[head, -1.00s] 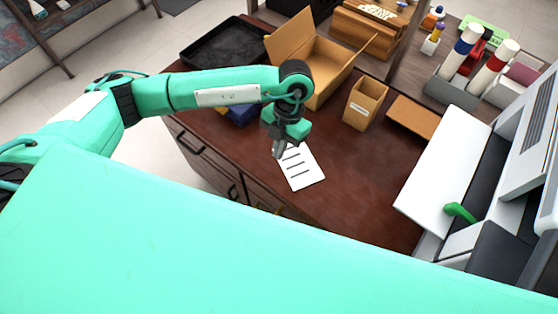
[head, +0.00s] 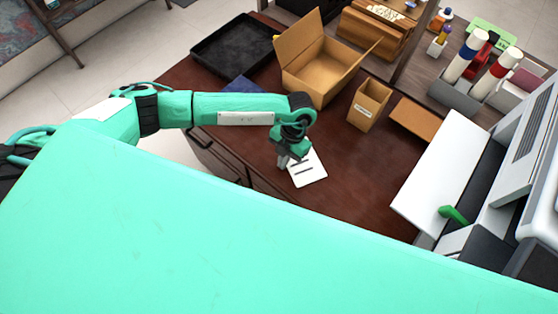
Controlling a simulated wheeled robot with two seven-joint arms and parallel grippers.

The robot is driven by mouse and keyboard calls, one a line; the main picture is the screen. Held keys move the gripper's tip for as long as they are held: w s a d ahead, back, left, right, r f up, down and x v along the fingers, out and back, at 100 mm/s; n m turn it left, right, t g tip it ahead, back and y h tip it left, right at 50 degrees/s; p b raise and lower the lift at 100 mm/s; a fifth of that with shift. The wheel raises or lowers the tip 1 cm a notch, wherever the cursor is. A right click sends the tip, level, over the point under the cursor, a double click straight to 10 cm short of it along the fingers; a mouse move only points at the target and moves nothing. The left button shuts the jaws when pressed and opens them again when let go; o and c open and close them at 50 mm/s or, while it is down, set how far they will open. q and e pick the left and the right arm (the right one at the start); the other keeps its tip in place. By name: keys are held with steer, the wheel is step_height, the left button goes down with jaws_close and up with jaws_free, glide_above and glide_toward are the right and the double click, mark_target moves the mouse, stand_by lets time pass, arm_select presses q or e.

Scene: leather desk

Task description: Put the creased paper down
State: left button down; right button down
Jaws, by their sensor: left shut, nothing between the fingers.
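The creased paper (head: 309,172) is a white sheet with a few dark printed lines. It lies on the dark red-brown leather desk (head: 345,188) in the middle of the head view. My left gripper (head: 283,166) is shut and empty at the left edge of the paper. Its wrist hides the paper's upper left part. I cannot tell whether the fingertips touch the sheet or the desk. My right gripper is not in view.
Behind the paper stand an open cardboard box (head: 312,78), a black tray (head: 237,48) and a small tan box (head: 367,108). A blue item (head: 243,87) lies behind my left arm. A white and grey machine (head: 440,170) stands at the right. The desk right of the paper is clear.

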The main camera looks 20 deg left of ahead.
arm_select(q)
steer(key=shift+w, duration=0.1)
stand_by(0.3)
steer(key=shift+w+d, duration=0.1)
steer(key=shift+w, duration=0.15)
steer(key=w+b, duration=0.2)
steer(key=w+d+b, duration=0.1)
steer(key=w+b, duration=0.1)
steer(key=shift+d+f, duration=0.15)
steer(key=shift+f, duration=0.05)
steer(key=shift+w+d+r, duration=0.15)
steer(key=shift+w, duration=0.25)
steer(key=shift+r, duration=0.1)
